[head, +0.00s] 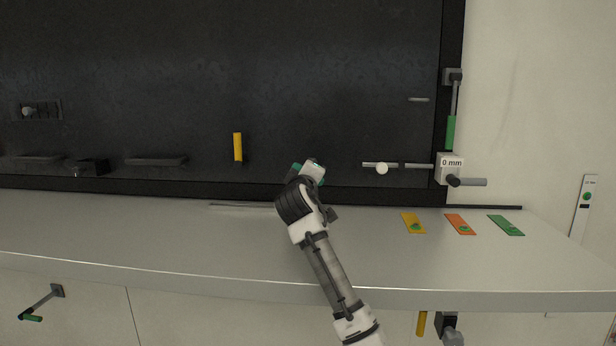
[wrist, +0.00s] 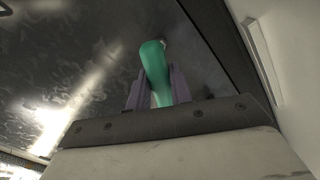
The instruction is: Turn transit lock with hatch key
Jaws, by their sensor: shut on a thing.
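My gripper (wrist: 150,92) is shut on a green handle (wrist: 155,62) in the wrist view; I take it for the hatch key. The handle stands up between the fingers, its far end close to a pale spot on the dark panel. In the head view a bit of green (head: 296,167) shows beside my gripper (head: 308,168), in front of the dark panel's lower part. My wrist hides the fingers and most of the key there. I cannot tell for sure which fitting is the transit lock; a round pale knob on a bar (head: 382,168) is to the right.
A grey counter (head: 180,235) runs below the dark panel (head: 330,70). Yellow (head: 413,223), orange (head: 460,224) and green (head: 506,225) cards lie at its right. A yellow handle (head: 238,147) hangs left of my gripper.

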